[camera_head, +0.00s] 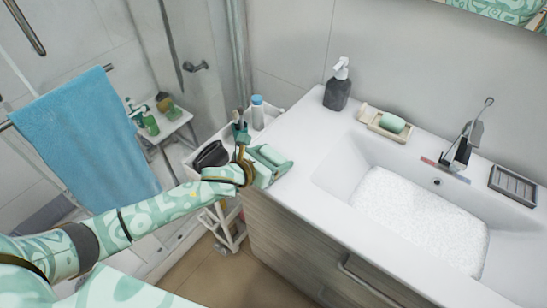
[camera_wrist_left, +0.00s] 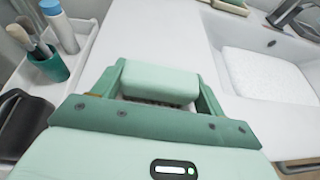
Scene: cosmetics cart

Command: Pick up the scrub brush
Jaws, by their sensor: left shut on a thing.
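The scrub brush is a pale mint block (camera_wrist_left: 160,82) with a strip of dark bristles below it in the left wrist view. In the head view its mint top (camera_head: 272,154) shows at the left end of the white counter. My left gripper (camera_head: 268,165) is shut on it, with one finger on each side. In the wrist view the fingers (camera_wrist_left: 160,85) flank the block's ends. The brush is over or beside the counter's left edge; its height above the surface is hard to tell. My right gripper is not in view.
A white cart tray (camera_wrist_left: 88,48) left of the counter holds a green cup (camera_wrist_left: 50,65) of brushes, a blue-capped bottle (camera_head: 257,113) and a dark item (camera_head: 211,155). A soap dispenser (camera_head: 338,88), soap dish (camera_head: 384,123) and sink (camera_head: 345,160) are rightward. The counter's near strip is clear.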

